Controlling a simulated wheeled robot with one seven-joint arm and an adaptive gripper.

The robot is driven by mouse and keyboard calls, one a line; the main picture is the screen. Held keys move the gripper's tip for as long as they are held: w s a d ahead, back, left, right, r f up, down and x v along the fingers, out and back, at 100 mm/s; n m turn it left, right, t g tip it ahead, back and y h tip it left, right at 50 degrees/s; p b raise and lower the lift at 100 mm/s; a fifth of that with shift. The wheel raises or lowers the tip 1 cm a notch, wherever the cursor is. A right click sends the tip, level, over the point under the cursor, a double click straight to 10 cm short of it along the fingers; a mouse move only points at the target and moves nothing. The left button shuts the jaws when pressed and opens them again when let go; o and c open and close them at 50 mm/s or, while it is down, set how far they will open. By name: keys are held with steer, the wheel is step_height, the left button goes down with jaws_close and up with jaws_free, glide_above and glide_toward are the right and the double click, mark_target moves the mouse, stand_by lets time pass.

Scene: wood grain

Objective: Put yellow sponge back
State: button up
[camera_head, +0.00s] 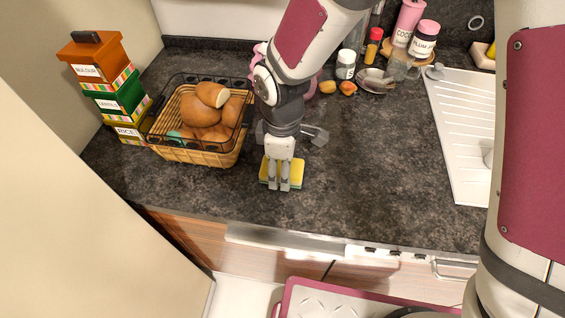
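A yellow sponge (299,171) with a green layer is near the front of the dark counter, left of the middle. My gripper (279,186) points down at it, and its two fingers cover the middle of the sponge. The sponge shows on both sides of the fingers. A narrow gap shows between the fingers. I cannot tell whether they grip the sponge or only stand in front of it, nor whether it is lifted off the counter.
A wire basket of bread (205,150) stands close left of my gripper, with stacked boxes (105,90) beyond. Jars (345,66) and a glass dish (375,80) stand at the back. A white drainboard (465,125) is right. The counter's middle (380,170) is clear.

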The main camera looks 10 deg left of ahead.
steer(key=shift+o, duration=1.1)
step_height(320, 180, up, 12)
steer(key=d+r+m+t, duration=0.2)
steer(key=d+r+m, duration=0.7)
steer(key=d, duration=0.6)
steer(key=s+d+r+m+t, duration=0.2)
steer(key=s+d+r+m, duration=0.2)
steer(key=s+d+m, duration=0.5)
steer(key=s+d, duration=0.1)
steer(key=d, duration=0.3)
steer(key=shift+s+d+r+m+t, duration=0.2)
steer(key=shift+s+m+t, duration=0.1)
steer(key=shift+s+t, duration=0.1)
steer(key=shift+a, duration=0.1)
